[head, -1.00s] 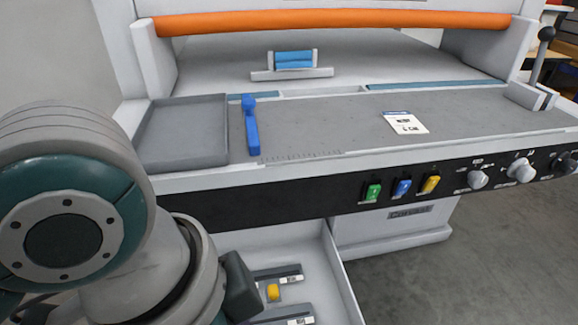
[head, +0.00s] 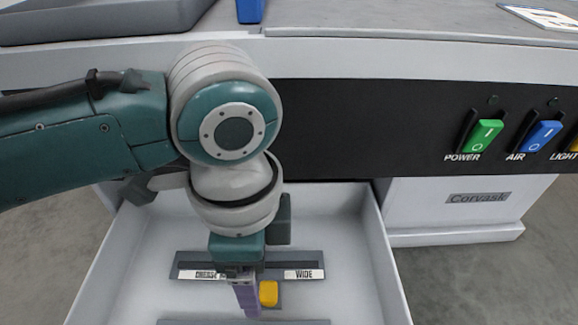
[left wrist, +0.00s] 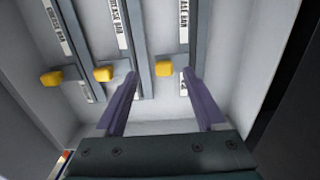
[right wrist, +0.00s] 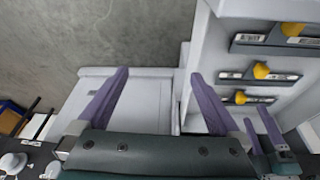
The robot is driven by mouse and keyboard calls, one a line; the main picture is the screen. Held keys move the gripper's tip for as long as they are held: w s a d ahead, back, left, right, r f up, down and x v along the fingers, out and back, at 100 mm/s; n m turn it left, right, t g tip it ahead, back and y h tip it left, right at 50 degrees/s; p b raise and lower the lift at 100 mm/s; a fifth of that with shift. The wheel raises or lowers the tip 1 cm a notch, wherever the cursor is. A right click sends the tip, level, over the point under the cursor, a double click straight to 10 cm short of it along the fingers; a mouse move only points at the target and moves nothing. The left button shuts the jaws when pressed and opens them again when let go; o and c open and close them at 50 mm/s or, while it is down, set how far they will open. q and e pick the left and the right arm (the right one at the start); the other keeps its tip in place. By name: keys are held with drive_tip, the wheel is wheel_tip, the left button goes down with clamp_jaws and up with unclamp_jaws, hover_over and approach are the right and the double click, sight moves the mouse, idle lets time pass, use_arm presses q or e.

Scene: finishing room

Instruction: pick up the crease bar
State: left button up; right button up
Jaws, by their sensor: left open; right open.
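Several dark grey bars with yellow knobs lie in the open drawer. In the head view, the bar labelled "CREASE" and "WIDE" (head: 302,259) lies across it, partly hidden by my left gripper (head: 246,300). In the left wrist view, the left bar (left wrist: 72,50), middle bar (left wrist: 143,50) and right bar (left wrist: 196,42) show; the left and middle labels read "CREASE BAR". My left gripper (left wrist: 160,84) is open above them, its fingers either side of the right bar's yellow knob (left wrist: 165,68) in the picture; contact is unclear. My right gripper (right wrist: 158,82) is open and empty, away from the bars.
The white drawer (head: 345,225) has raised side walls around the bars. Above it is the machine's black front panel (head: 360,125) with switches. A grey tray (head: 100,22) and a blue handle (head: 250,10) are on the machine's top. Grey floor (right wrist: 120,35) is clear beside the drawer.

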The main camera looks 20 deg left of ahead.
sight(263, 290)
use_arm(q)
drive_tip(key=f+b, duration=0.1)
drive_tip(key=f, duration=0.2)
drive_tip(key=f+b, duration=0.1)
drive_tip(key=shift+w+d+f+b, duration=0.2)
drive_tip(key=shift+w+d+b, duration=0.05)
drive_tip(key=shift+w+b, duration=0.1)
drive_tip(key=shift+f, duration=0.5)
drive_tip(key=shift+c, duration=0.3)
clamp_jaws()
